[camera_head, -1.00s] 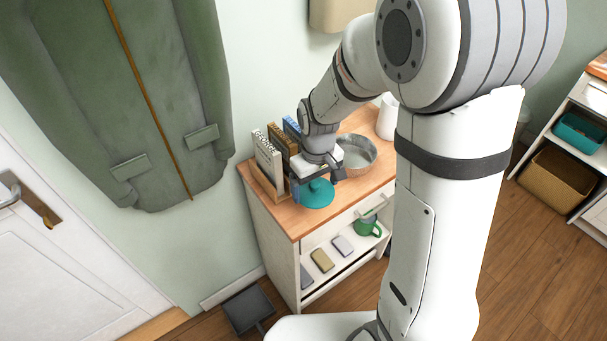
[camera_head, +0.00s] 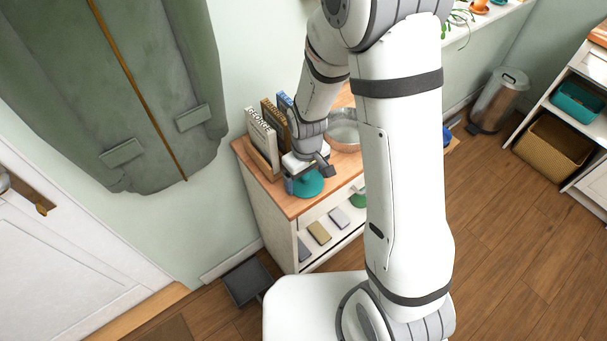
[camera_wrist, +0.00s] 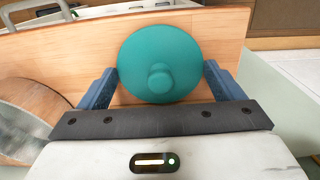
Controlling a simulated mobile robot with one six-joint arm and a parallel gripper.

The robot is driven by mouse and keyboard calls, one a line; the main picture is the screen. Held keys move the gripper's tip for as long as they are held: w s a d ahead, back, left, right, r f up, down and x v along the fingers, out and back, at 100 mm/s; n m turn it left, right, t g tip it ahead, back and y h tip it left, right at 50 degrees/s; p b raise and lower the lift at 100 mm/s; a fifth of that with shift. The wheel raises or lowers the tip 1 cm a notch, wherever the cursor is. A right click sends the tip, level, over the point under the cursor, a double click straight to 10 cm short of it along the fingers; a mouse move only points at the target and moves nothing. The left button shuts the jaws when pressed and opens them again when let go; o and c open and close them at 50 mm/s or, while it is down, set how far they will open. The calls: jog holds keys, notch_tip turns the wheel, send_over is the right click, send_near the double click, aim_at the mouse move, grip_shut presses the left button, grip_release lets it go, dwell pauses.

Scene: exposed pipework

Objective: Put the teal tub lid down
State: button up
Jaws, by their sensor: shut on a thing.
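The teal tub lid (camera_head: 309,186) is round with a small knob on top. In the wrist view the lid (camera_wrist: 140,55) faces me flat, its knob near the centre. My gripper (camera_wrist: 160,78) is shut on the lid, with one blue finger at each side of its rim. In the head view my gripper (camera_head: 308,172) is over the wooden cabinet top (camera_head: 291,207), near its front edge, and partly covers the lid. I cannot tell whether the lid touches the wood.
Books in a wooden holder (camera_head: 262,160) stand at the left back of the top. A round metal pan (camera_head: 343,127) stands behind my gripper, partly hidden by my arm. The shelf below holds small flat blocks (camera_head: 319,232). Bare wood shows at the front left.

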jog(key=shift+s, duration=0.1)
jog(key=shift+f, duration=0.2)
jog(key=o, duration=0.7)
jog(key=shift+r, duration=0.1)
jog(key=shift+o, duration=0.2)
